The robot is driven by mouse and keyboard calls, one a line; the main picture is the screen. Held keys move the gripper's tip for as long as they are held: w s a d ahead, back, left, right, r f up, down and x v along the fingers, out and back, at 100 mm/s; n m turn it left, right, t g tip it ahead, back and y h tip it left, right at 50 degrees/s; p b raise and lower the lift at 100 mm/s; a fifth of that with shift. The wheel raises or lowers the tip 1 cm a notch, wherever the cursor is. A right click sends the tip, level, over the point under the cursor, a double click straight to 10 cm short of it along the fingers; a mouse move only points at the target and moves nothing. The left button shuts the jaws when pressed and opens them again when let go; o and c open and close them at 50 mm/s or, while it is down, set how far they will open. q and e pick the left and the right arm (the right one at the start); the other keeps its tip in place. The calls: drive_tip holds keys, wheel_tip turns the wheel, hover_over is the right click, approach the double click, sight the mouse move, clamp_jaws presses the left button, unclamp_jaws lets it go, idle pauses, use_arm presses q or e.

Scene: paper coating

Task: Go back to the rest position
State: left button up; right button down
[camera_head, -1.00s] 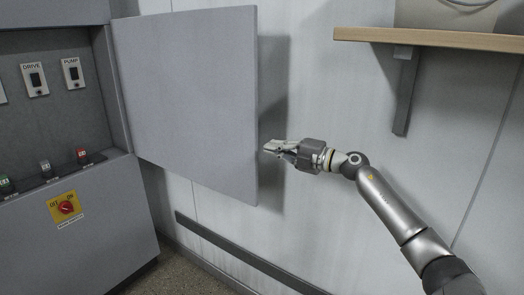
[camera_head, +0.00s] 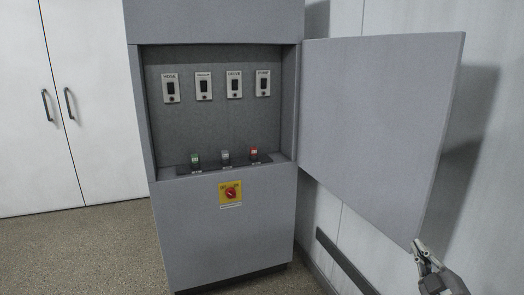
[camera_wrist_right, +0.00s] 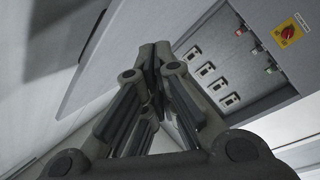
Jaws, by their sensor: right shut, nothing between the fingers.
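My right gripper (camera_head: 418,247) is at the lower right of the head view, near the bottom outer corner of the open cabinet door (camera_head: 375,125). I cannot tell whether it touches the door. In the right wrist view its fingers (camera_wrist_right: 153,52) are closed together with nothing between them. The grey control cabinet (camera_head: 225,235) stands in the middle of the head view, its door swung open to the right. My left gripper is not in view.
Inside the cabinet are several labelled switches (camera_head: 203,87) above a ledge with green, grey and red buttons (camera_head: 225,157). A red rotary switch (camera_head: 231,193) on a yellow plate is below. White double doors (camera_head: 95,105) stand at left. The floor (camera_head: 85,250) in front is clear.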

drive_tip(key=s+a+f+m+g+h, duration=0.1)
drive_tip(key=s+a+f+m+g, duration=0.35)
drive_tip(key=s+f, duration=0.4)
drive_tip(key=s+a+f+m+g+h, duration=0.1)
drive_tip(key=s+a+f+m+g, duration=0.3)
drive_tip(key=s+f, duration=0.5)
drive_tip(key=s+a+f+g+y, duration=0.25)
drive_tip(key=s+a+g, duration=0.2)
drive_tip(key=s, duration=0.35)
drive_tip(key=s+a+f+g+y, duration=0.1)
drive_tip(key=s+a+f+g, duration=0.2)
drive_tip(key=s+a, duration=0.4)
wheel_tip(320, 180, down, 26)
drive_tip(key=s+d+n+g+p, duration=0.1)
drive_tip(key=s, duration=0.2)
drive_tip(key=s+d+f+g+p, duration=0.1)
drive_tip(key=s+d+f, duration=0.2)
drive_tip(key=s+f, duration=1.1)
drive_tip(key=shift+s+d+f+g, duration=0.2)
drive_tip(key=shift+s+g, duration=0.1)
drive_tip(key=shift+s, duration=0.75)
idle(0.9)
